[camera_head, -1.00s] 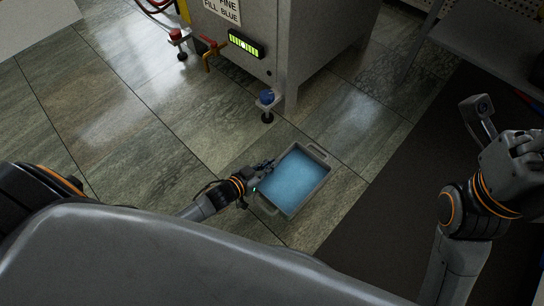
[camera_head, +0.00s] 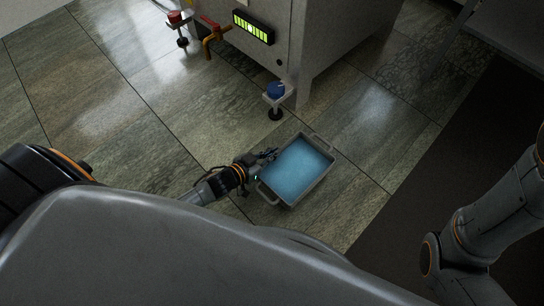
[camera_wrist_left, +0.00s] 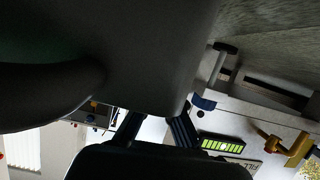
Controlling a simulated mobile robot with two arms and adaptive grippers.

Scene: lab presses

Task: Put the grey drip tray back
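The grey drip tray (camera_head: 312,191) is a shallow rectangular tray with a handle at each end, filled with blue liquid (camera_head: 297,168). It is low over the tiled floor in front of the press; I cannot tell if it touches the floor. My left gripper (camera_head: 266,156) is at the tray's left edge, its fingers at the rim. In the left wrist view a large dark grey surface fills the top, and two finger parts (camera_wrist_left: 158,130) show apart below it. The fingertips' grip is hidden. My right arm shows at the right; its gripper is out of frame.
The press (camera_head: 330,45) stands behind the tray on feet, with a blue knob (camera_head: 275,90), a red knob (camera_head: 174,17), a green level display (camera_head: 253,27) and an orange valve (camera_head: 214,38). A dark mat (camera_head: 440,200) lies to the right. Tiles at left are clear.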

